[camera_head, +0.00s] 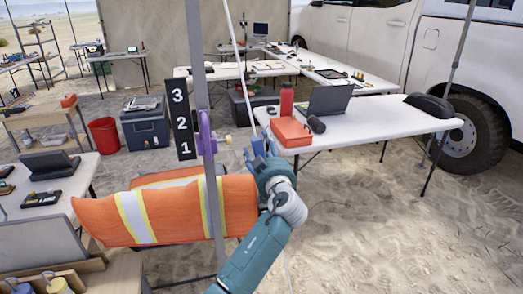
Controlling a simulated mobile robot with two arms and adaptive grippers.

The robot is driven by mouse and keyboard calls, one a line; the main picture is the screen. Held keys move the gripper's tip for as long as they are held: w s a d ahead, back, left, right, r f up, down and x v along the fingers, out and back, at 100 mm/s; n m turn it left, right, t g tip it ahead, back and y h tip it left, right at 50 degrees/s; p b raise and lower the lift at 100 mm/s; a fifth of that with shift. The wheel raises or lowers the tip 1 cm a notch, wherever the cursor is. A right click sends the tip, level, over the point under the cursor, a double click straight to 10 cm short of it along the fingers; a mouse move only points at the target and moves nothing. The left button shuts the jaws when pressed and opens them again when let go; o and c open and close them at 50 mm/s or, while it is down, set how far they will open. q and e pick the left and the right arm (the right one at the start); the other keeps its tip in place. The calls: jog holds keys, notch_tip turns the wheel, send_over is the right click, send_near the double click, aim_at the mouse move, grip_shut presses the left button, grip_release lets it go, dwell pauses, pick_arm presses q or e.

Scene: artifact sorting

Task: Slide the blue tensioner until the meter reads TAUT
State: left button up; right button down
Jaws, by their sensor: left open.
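A small blue piece (258,147), which looks like the blue tensioner, sits at the low end of a slanting pale guy line (240,75). My left gripper (262,160) is open and right at this piece. The teal fingers overlap it, and I cannot tell whether they touch it. Part of the blue piece is hidden by the gripper. No meter reading can be made out. My right gripper is not in view.
A grey pole (196,60) with a purple clamp (206,135) and a black 3-2-1 sign (181,118) stands left of the gripper. An orange vest (165,212) hangs below. A white table (365,125) with an orange case (291,132) stands behind. Sand at right is clear.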

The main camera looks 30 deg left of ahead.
pick_arm(q)
jog(key=shift+s+d, duration=0.1)
jog(key=v, duration=1.2)
jog(key=shift+f, duration=0.1)
